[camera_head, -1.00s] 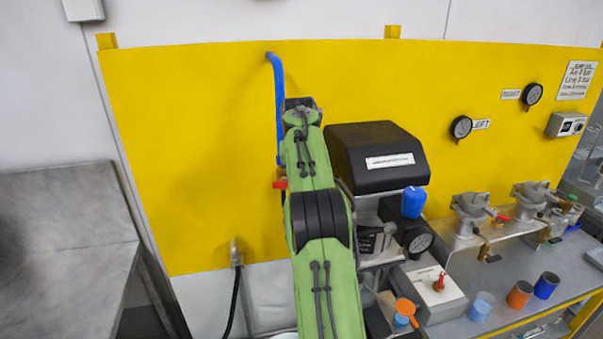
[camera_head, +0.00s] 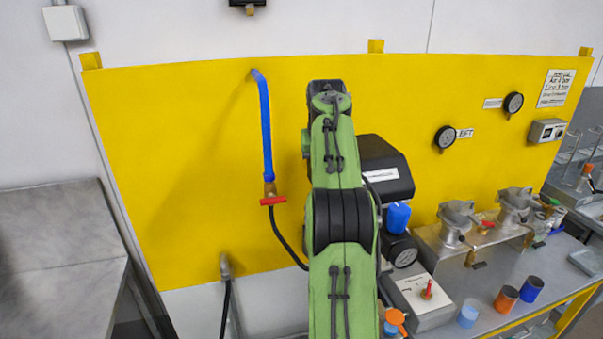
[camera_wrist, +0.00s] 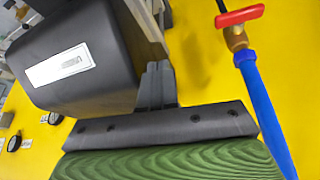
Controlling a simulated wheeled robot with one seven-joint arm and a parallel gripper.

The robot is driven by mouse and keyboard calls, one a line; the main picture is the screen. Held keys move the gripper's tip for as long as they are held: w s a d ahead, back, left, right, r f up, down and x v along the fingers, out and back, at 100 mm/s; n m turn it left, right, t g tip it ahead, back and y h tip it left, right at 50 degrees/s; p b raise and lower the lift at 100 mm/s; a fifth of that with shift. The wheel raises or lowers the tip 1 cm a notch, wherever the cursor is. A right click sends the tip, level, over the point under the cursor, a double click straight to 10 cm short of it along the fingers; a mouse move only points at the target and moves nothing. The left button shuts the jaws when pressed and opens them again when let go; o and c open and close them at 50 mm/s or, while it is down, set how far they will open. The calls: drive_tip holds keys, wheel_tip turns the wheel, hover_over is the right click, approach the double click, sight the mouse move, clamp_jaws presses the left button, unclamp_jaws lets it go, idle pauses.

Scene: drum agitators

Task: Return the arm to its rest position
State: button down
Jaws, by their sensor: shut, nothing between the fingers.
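My green and black arm rises in front of the yellow panel in the head view, and its end is hidden behind its upper link there. In the wrist view my gripper (camera_wrist: 158,72) shows as dark fingers together, with nothing between them. It is beside the black-covered machine (camera_wrist: 85,58), which lies to its left in that view. I cannot tell how far apart they are. The black cover also shows in the head view (camera_head: 388,165), partly behind my arm.
A blue pipe (camera_head: 265,120) with a red valve handle (camera_head: 273,201) is left of my arm. Right of it are a blue cap (camera_head: 398,217), a switch box (camera_head: 420,300), cups (camera_head: 506,298) and metal clamps (camera_head: 457,220) on the bench. The yellow panel (camera_head: 180,170) is bare at left.

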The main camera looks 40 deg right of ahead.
drive_tip(key=shift+s+d+r, duration=0.1)
drive_tip(key=shift+d, duration=0.25)
drive_tip(key=s+a+f+n+t+y+b, duration=0.1)
drive_tip(key=s+a+n+b, duration=0.15)
drive_tip(key=a, duration=1.05)
drive_tip(key=s+a+f+n+t+b, duration=0.1)
drive_tip(key=s+a+n+b, duration=0.15)
drive_tip(key=a, duration=1.05)
drive_tip(key=s+a+f+n+y+b, duration=0.1)
drive_tip(key=s+a+f+b, duration=0.1)
drive_tip(key=s+a+f, duration=0.4)
drive_tip(key=s+a+f+n+y+b, duration=0.1)
drive_tip(key=s+a+f+n+b, duration=0.1)
drive_tip(key=s+a+f, duration=0.4)
drive_tip(key=s+f, duration=0.4)
drive_tip(key=shift+s+a, duration=0.2)
drive_tip(key=shift+s, duration=0.2)
